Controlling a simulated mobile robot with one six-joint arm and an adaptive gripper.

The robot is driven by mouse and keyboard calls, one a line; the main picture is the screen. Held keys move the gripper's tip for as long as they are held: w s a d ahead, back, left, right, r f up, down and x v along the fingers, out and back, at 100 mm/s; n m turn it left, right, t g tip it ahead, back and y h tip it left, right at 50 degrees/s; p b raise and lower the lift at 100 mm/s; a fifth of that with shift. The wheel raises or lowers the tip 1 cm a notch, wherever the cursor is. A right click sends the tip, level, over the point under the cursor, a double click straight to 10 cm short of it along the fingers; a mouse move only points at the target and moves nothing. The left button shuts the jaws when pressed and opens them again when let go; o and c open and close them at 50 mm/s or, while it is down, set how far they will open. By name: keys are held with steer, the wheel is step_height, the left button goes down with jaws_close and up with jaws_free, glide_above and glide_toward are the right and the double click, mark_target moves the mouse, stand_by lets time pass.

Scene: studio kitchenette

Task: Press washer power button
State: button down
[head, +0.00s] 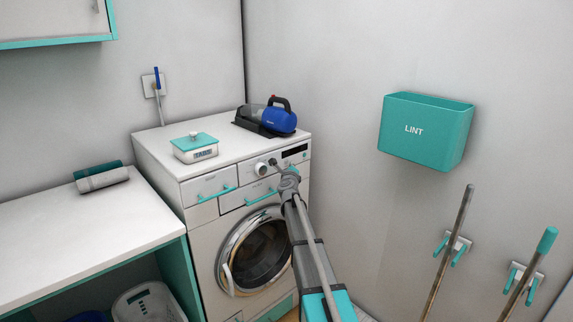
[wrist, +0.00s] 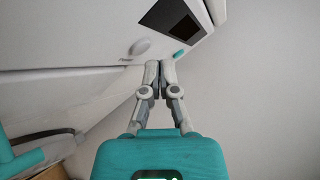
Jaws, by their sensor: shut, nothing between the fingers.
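The white washer (head: 209,258) stands against the back wall, its round door (head: 258,256) shut. Its front panel has a white knob (head: 261,169) and a dark display (head: 294,152). In the wrist view, a pale oval button (wrist: 140,47) with a small, blurred label lies near the display (wrist: 184,28), and a small teal button (wrist: 179,54) lies below the display. My gripper (head: 273,162) is shut and empty in front of the panel. Its fingertips (wrist: 160,64) are just below and between the two buttons; I cannot tell whether they touch the panel.
A blue handheld vacuum (head: 278,119) and a teal-lidded box (head: 195,147) stand on the washer. A teal LINT bin (head: 427,130) hangs on the right wall above two poles. A white counter (head: 85,235) adjoins at left, with a basket (head: 148,303) beneath.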

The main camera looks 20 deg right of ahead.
steer(key=shift+w, duration=0.2)
steer(key=shift+w+a, duration=0.1)
steer(key=shift+w, duration=0.2)
steer(key=shift+w+a, duration=0.1)
steer(key=shift+w, duration=0.05)
stand_by(0.7)
steer(key=shift+s+d, duration=0.2)
steer(key=shift+s, duration=0.4)
stand_by(0.4)
steer(key=s+d, duration=0.2)
steer(key=s, duration=0.3)
steer(key=shift+s, duration=0.35)
stand_by(0.5)
